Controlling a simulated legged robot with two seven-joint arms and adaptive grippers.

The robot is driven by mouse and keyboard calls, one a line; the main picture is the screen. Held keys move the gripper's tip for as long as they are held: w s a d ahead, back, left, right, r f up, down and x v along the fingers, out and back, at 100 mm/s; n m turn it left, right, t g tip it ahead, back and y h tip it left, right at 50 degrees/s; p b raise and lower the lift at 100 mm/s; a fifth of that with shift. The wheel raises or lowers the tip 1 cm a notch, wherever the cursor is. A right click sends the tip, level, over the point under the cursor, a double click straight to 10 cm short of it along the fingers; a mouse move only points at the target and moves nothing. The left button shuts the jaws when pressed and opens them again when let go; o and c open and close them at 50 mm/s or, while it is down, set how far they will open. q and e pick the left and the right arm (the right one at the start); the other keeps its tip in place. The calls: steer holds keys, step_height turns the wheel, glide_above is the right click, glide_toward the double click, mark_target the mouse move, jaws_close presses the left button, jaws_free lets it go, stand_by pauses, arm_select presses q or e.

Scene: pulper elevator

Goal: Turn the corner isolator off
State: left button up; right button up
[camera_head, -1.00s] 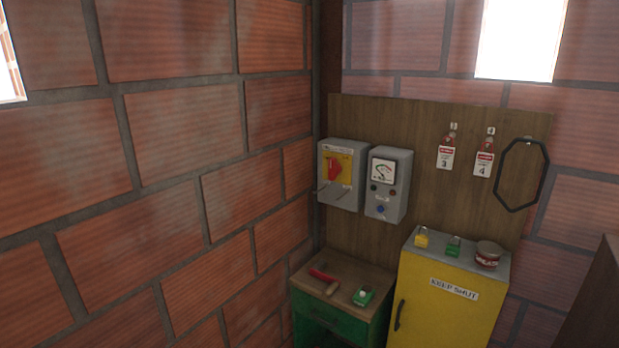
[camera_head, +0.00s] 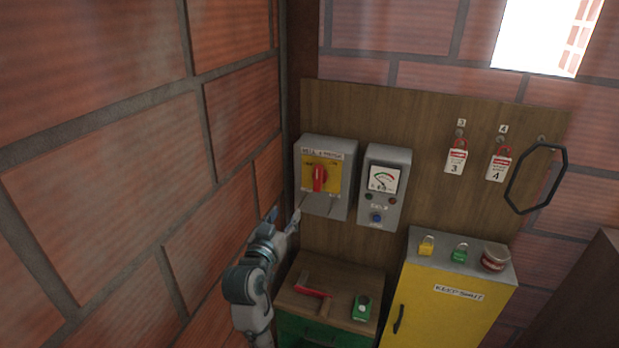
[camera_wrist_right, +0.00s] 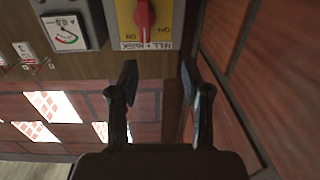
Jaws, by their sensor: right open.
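The corner isolator (camera_head: 337,192) is a grey box on the wooden board beside the room corner, with a yellow plate and a red rotary handle (camera_head: 319,178). The handle stands about upright. It also shows upside down at the top of the right wrist view (camera_wrist_right: 144,14), with ON and OFF lettering on the plate. My right gripper (camera_head: 284,215) is below and left of the isolator, apart from it. In the wrist view its two fingers (camera_wrist_right: 158,75) are spread with nothing between them, short of the handle. My left gripper is not in view.
A grey meter box (camera_head: 384,210) hangs close right of the isolator. Below stand a green cabinet (camera_head: 345,277) with a red-handled tool and a green item on top, and a yellow cabinet (camera_head: 445,310) carrying padlocks and a tin. A brick wall (camera_head: 215,200) runs close along the left.

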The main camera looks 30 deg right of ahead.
step_height(320, 180, up, 2)
steer(key=s+d+m, duration=0.1)
steer(key=p, duration=0.5)
glide_toward(316, 175)
steer(key=shift+g+h, duration=0.3)
steer(key=x, duration=0.9)
steer(key=shift+w+d, duration=0.1)
steer(key=shift+w, duration=0.3)
steer(key=shift+d+f, duration=0.1)
steer(key=shift+d, duration=0.55)
steer(key=shift+a, duration=0.55)
jaws_close()
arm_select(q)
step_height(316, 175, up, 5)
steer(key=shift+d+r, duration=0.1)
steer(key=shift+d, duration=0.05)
